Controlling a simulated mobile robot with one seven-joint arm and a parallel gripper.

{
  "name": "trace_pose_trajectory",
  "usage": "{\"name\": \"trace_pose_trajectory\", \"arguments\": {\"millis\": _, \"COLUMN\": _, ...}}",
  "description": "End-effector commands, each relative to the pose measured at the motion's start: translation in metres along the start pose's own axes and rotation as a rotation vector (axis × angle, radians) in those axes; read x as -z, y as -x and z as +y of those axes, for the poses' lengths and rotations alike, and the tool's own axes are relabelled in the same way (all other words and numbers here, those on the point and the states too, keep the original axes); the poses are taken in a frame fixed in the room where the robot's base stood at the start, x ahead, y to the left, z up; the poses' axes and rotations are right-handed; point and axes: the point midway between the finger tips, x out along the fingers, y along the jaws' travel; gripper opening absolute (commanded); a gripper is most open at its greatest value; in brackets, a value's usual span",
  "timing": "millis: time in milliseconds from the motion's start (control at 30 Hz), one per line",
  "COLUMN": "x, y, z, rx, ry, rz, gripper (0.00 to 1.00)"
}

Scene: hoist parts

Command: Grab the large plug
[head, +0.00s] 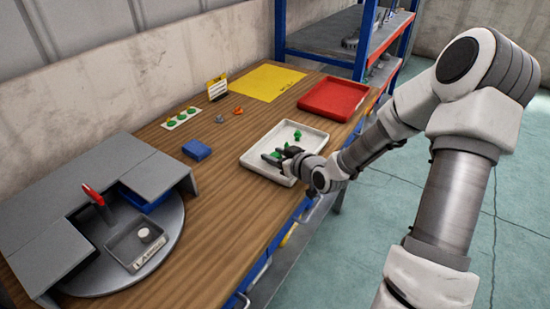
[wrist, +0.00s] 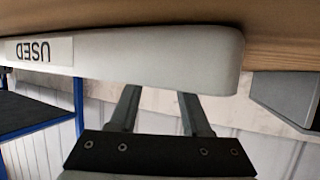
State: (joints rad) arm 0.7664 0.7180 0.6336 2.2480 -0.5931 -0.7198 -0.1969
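The white tray (head: 262,139) on the workbench holds small green plugs. One green plug (head: 297,136) stands toward the tray's far side, and another green piece (head: 278,153) shows beside my fingers. I cannot tell which is the large plug. My gripper (head: 276,156) is low over the tray's near part, its dark fingers apart. In the wrist view my gripper (wrist: 160,98) shows two spread fingers with nothing visible between them. The white tray's wall (wrist: 150,60), labelled USED upside down, hides the fingertips and any plug there.
A red tray (head: 333,99) and yellow mat (head: 266,82) lie farther back. A blue box (head: 197,150), a white card with green discs (head: 180,118) and small grey and orange parts (head: 238,111) lie to the left. A grey fixture (head: 119,160) stands at front left. Bare wood lies between.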

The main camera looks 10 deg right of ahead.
Motion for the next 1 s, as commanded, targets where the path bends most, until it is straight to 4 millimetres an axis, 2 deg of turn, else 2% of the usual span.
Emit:
{"name": "trace_pose_trajectory", "arguments": {"millis": 33, "x": 0.000, "y": 0.000, "z": 0.000, "rx": 0.000, "ry": 0.000, "rz": 0.000, "gripper": 0.27}}
{"name": "trace_pose_trajectory", "arguments": {"millis": 167, "x": 0.000, "y": 0.000, "z": 0.000, "rx": 0.000, "ry": 0.000, "rz": 0.000, "gripper": 0.03}}
{"name": "trace_pose_trajectory", "arguments": {"millis": 200, "x": 0.000, "y": 0.000, "z": 0.000, "rx": 0.000, "ry": 0.000, "rz": 0.000, "gripper": 0.00}}
{"name": "trace_pose_trajectory", "arguments": {"millis": 667, "x": 0.005, "y": 0.003, "z": 0.000, "rx": -0.001, "ry": 0.001, "rz": -0.001, "gripper": 0.00}}
{"name": "trace_pose_trajectory", "arguments": {"millis": 767, "x": 0.014, "y": 0.006, "z": 0.000, "rx": -0.001, "ry": 0.002, "rz": 0.000, "gripper": 0.00}}
{"name": "trace_pose_trajectory", "arguments": {"millis": 933, "x": 0.043, "y": 0.018, "z": 0.001, "rx": -0.003, "ry": 0.004, "rz": 0.002, "gripper": 0.00}}
{"name": "trace_pose_trajectory", "arguments": {"millis": 1000, "x": 0.044, "y": 0.031, "z": 0.011, "rx": -0.007, "ry": 0.000, "rz": 0.000, "gripper": 0.00}}
